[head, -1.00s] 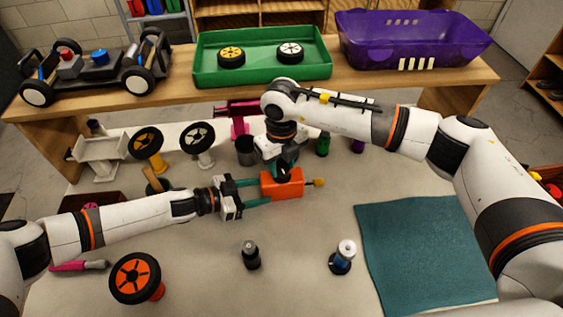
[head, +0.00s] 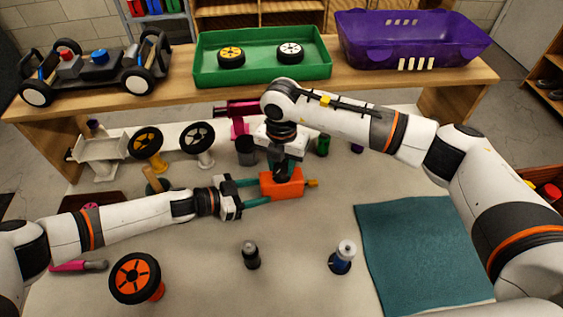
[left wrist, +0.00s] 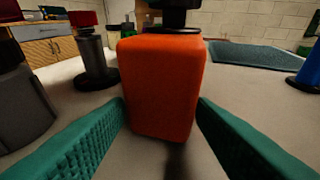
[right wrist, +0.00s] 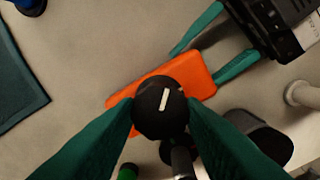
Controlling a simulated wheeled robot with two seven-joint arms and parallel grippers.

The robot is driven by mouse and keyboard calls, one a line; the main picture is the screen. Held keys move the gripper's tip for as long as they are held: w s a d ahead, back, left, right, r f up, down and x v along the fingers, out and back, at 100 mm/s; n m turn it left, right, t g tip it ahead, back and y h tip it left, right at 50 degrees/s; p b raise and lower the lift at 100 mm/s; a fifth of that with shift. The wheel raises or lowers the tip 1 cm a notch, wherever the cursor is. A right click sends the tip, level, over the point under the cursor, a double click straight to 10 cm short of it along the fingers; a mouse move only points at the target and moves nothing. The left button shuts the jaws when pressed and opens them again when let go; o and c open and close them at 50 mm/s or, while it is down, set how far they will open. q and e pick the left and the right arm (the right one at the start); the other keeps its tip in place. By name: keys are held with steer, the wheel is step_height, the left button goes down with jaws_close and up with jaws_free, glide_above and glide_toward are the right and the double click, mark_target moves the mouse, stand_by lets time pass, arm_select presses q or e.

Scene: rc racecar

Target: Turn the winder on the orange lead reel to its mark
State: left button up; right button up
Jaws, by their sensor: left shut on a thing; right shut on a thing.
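The orange lead reel (head: 284,187) is a box-shaped body on the table, with a yellow-orange piece on its right end. It also shows in the left wrist view (left wrist: 163,85) and the right wrist view (right wrist: 200,75). Its winder (right wrist: 160,106) is a round black knob on top with a white line, seen tilted in the right wrist view. My left gripper (head: 257,192) is shut on the reel's body from the left. My right gripper (right wrist: 161,112) comes from above and is shut on the winder, one finger on each side. Its mark is not visible.
A grey cup (head: 246,151) and a green bottle (head: 322,146) stand close behind. A teal mat (head: 420,250) lies right. An orange wheel (head: 135,278) stands front left.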

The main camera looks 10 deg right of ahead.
mark_target(281, 168)
arm_select(q)
steer(key=shift+w+a, duration=0.15)
steer(key=shift+w, duration=0.1)
arm_select(e)
steer(key=m, duration=0.4)
steer(key=shift+s+a+f+m, duration=0.1)
steer(key=shift+s+m, duration=0.1)
steer(key=shift+m, duration=2.4)
arm_select(q)
steer(key=shift+r, duration=0.1)
arm_select(e)
steer(key=o, duration=1)
steer(key=shift+w, duration=0.1)
arm_select(q)
steer(key=shift+s, duration=0.15)
arm_select(e)
steer(key=shift+r, duration=0.4)
step_height(281, 168, up, 11)
steer(key=shift+r, duration=0.1)
